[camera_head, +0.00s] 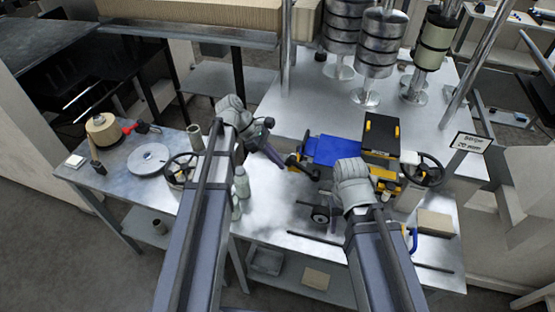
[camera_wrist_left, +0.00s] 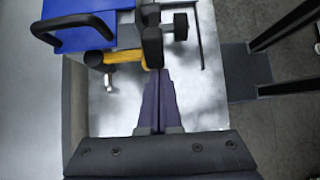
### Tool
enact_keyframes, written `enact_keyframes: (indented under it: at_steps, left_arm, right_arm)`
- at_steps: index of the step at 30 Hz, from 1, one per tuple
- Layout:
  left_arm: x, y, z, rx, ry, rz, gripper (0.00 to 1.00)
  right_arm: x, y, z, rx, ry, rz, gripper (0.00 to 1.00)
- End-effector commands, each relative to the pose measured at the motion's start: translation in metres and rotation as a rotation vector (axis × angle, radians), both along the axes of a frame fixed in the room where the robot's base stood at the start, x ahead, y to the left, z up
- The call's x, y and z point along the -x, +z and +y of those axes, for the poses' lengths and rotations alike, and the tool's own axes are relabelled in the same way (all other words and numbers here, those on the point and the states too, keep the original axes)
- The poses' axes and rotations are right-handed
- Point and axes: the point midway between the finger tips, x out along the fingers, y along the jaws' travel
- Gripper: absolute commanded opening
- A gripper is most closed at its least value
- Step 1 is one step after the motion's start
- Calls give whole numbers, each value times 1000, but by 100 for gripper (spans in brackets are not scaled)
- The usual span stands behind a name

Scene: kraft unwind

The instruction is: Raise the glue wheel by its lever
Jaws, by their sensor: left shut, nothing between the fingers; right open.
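My left gripper (camera_head: 281,162) reaches in from the left toward the machine. In the left wrist view its fingers (camera_wrist_left: 159,75) are shut and empty. Their tips lie close below a black block-shaped grip (camera_wrist_left: 152,46), which looks like the lever's handle; contact cannot be told. The black grip (camera_head: 302,166) also shows in the head view, just beyond the fingers. A black wheel with a pale hub (camera_head: 320,214), likely the glue wheel, stands nearer the front edge. A black roller shape (camera_wrist_left: 180,27) shows beside the grip. My right gripper is hidden behind its wrist.
The machine has a blue panel (camera_head: 338,150), a black and yellow box (camera_head: 381,138) and a handwheel (camera_head: 422,169). Pale bottles (camera_head: 241,183) stand by my left arm. Metal rollers (camera_head: 376,45) stand behind. The bench (camera_head: 280,208) is bare left of the wheel.

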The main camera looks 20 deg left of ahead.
Motion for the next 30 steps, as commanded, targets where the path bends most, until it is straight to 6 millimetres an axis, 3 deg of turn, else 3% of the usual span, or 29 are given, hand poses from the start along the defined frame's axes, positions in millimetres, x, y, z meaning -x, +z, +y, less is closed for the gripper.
enact_keyframes:
  at_steps: [14, 30]
  left_arm:
    - [1, 17, -6, -98, -3, -3, 0]
    - [2, 63, -40, -532, -8, -19, 0]
  right_arm:
    - [0, 30, 0, -1, -2, 0, 50]
    - [0, 110, 0, -2, -13, 0, 50]
